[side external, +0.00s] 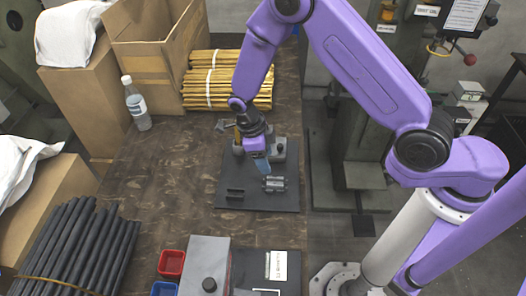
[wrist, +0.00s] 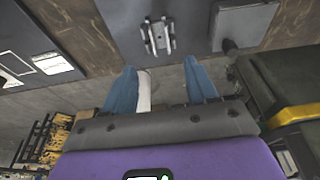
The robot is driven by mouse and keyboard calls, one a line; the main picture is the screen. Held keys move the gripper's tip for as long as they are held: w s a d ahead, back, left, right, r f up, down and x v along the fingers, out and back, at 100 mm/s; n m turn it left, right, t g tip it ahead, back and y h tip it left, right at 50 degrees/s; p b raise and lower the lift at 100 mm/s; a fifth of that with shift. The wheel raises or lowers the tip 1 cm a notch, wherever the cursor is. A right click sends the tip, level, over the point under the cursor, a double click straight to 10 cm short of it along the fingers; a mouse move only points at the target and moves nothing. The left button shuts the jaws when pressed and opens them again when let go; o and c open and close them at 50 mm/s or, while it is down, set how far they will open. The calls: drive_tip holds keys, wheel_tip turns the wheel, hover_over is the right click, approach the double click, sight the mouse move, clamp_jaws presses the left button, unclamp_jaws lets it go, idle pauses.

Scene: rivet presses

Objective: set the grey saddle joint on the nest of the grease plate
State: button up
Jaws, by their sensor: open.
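The grey saddle joint (side external: 273,183) lies on the right part of the dark grease plate (side external: 260,202) in the side view. It also shows in the wrist view (wrist: 158,37), ahead of my fingertips. Two short black bars (side external: 235,193), which look like the nest, stand on the plate to the left of the joint; the joint is apart from them. My gripper (side external: 264,167) has blue fingers pointing down, close behind the joint in the side view. Exact height over the plate is unclear.
A grey block with a knob (side external: 279,148) stands at the plate's back edge. Another plate with a knobbed block (side external: 209,254) is in front, beside red (side external: 171,264) and blue bins. Bench left of the plate is clear.

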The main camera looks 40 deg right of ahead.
drive_tip(key=shift+v, duration=0.95)
drive_tip(key=s+r+n+t, duration=0.2)
drive_tip(key=s+r+n, duration=0.2)
drive_tip(key=r+n, duration=1.15)
drive_tip(key=s+d+r+n+y, duration=0.1)
drive_tip(key=s+d+n, duration=0.4)
drive_tip(key=s+n, duration=0.5)
drive_tip(key=s+d+r+n+y, duration=0.1)
drive_tip(key=s+d+r+n, duration=0.3)
drive_tip(key=s+n, duration=0.6)
drive_tip(key=d+n, duration=0.2)
drive_tip(key=n, duration=0.2)
drive_tip(key=shift+d+y, duration=0.2)
drive_tip(key=shift+y, duration=0.1)
drive_tip(key=shift+w, duration=0.1)
